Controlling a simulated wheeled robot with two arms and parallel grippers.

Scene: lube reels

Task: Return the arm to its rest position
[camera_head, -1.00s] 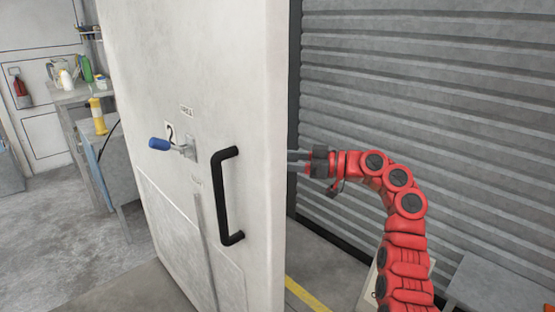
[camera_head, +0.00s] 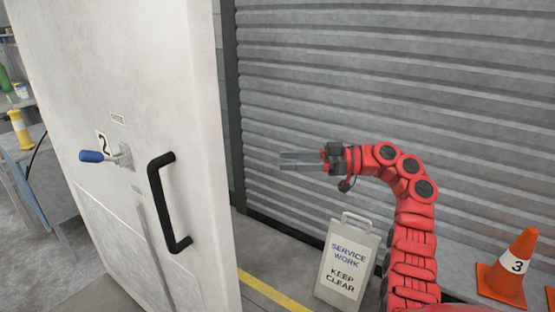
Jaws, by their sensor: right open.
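My right arm is red and rises from the lower right, bending left at the top. My right gripper (camera_head: 283,162) is at its end, with two grey fingers apart and nothing between them. It is in front of the grey corrugated shutter and right of the white door's edge, apart from the door in the picture. My left gripper is not in view.
The white door (camera_head: 125,60) has a black handle (camera_head: 160,205) and a blue-gripped lever (camera_head: 92,156). A "Service work keep clear" sign (camera_head: 347,262) stands behind my arm. An orange cone (camera_head: 516,262) numbered 3 is at right. The ribbed shutter (camera_head: 450,80) fills the back.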

